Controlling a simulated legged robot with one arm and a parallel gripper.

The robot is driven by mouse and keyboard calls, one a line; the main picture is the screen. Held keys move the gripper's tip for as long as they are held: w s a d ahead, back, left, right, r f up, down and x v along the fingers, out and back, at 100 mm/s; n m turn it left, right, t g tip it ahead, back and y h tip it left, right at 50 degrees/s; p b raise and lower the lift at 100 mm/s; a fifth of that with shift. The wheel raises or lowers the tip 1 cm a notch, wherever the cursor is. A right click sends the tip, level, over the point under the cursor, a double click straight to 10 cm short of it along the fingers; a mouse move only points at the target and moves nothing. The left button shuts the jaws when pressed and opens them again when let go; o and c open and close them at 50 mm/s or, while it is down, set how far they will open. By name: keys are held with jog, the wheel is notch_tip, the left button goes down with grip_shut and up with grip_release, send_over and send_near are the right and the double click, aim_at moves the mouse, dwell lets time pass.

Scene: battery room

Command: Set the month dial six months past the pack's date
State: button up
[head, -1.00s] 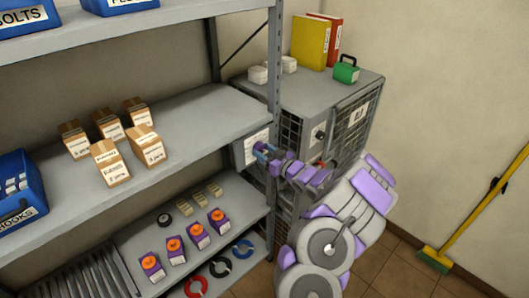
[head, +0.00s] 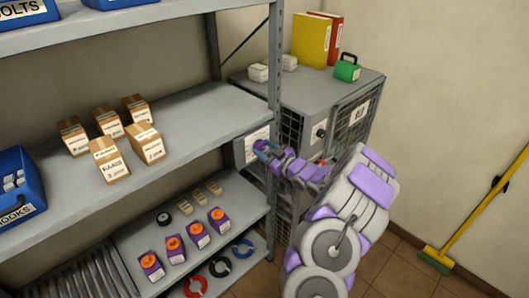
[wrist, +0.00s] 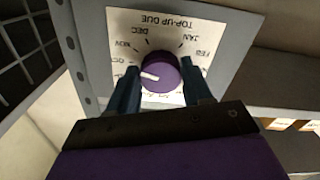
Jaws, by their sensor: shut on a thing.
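The month dial (wrist: 160,73) is a round purple knob with a white pointer mark, on a cream plate (wrist: 222,28) lettered "TOP-UP DUE". The plate appears turned in the wrist view, with NOV, DEC, JAN and FEB readable. The pointer aims left, toward labels partly hidden by a finger. My gripper (wrist: 161,88) has one dark finger on each side of the knob and is shut on it. In the head view my gripper (head: 264,150) is at the white plate (head: 250,148) beside the shelf post, covering the dial. No pack's date is legible.
Purple packs with orange caps (head: 174,249) stand on the lower shelf; cartons (head: 108,160) stand on the middle one. A mesh-sided cabinet (head: 300,92) carrying binders (head: 316,38) and a green padlock-like item (head: 347,70) stands close behind my arm. A broom (head: 470,215) leans at right.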

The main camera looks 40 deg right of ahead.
jog(key=n+b, duration=0.3)
jog(key=shift+d+f+n, duration=0.1)
jog(key=shift+f+n, duration=0.1)
jog(key=shift+n, duration=0.1)
jog(key=n+b, duration=0.3)
jog(key=shift+r, duration=0.1)
jog(key=shift+n, duration=0.3)
jog(key=o, duration=1)
jog(key=shift+r, duration=0.1)
jog(key=shift+o, duration=0.2)
jog(key=shift+s, duration=0.1)
jog(key=s+d+p, duration=0.1)
jog(key=s+p, duration=0.1)
jog(key=s, duration=1.5)
jog(key=shift+d+p, duration=0.2)
jog(key=shift+p, duration=0.2)
